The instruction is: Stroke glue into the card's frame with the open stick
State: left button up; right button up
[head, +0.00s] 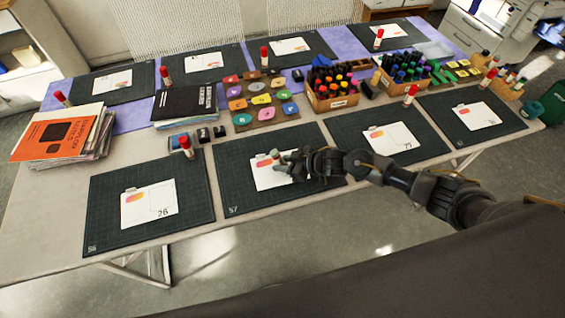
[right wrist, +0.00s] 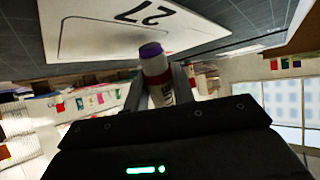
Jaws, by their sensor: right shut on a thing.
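A white card (head: 264,182) with an orange-pink picture lies on the dark cutting mat (head: 228,170) marked 57. In the right wrist view the card (right wrist: 85,22) shows the number 27 and a thin outlined frame. My right gripper (head: 287,160) is over this card and hides much of its right part. It is shut on the glue stick (right wrist: 157,75), which has a bare purple tip pointing at the card. I cannot tell whether the tip touches the card. My left gripper is not in view.
Other mats with cards lie left (head: 190,205) and right (head: 365,135). Capped red glue sticks (head: 186,147) stand along the table. Behind are a tray of coloured round pieces (head: 262,99), marker boxes (head: 330,101), a dark booklet (head: 183,103) and a stack of magazines (head: 60,138).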

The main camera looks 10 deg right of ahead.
jog(key=shift+f, duration=0.25)
jog(key=shift+w+b, duration=0.4)
jog(key=shift+w, duration=0.45)
jog(key=shift+w, duration=0.1)
jog(key=shift+w+b, duration=0.4)
jog(key=shift+w, duration=0.2)
jog(key=shift+w, duration=0.1)
jog(key=shift+w+b, duration=0.35)
jog(key=shift+w, duration=0.35)
jog(key=shift+w, duration=0.15)
